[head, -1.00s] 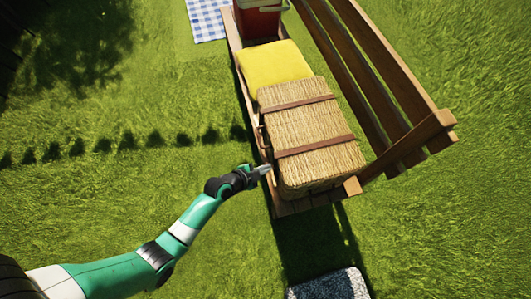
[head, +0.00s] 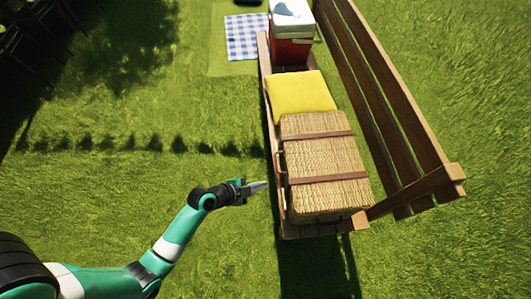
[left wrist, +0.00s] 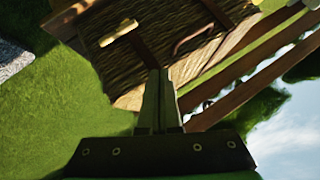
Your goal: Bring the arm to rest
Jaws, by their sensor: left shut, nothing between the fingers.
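My left gripper (head: 259,187) is in the air just left of the wicker basket on the bench in the head view. Its fingers are shut with nothing between them, and a small gap shows between the fingertips and the basket. The closed fingers also show in the left wrist view (left wrist: 160,100), pointing toward the basket. The wicker basket (head: 325,160) has brown straps, a closed lid and a handle on its left side. It also shows in the left wrist view (left wrist: 165,60). My right gripper is in neither view.
The basket sits on a wooden bench with a slatted backrest (head: 390,110) on its right. A yellow cushion (head: 300,93) and a red cooler with a white lid (head: 291,50) are farther along. A checkered cloth (head: 247,37) lies on the grass. Open grass is left of the bench.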

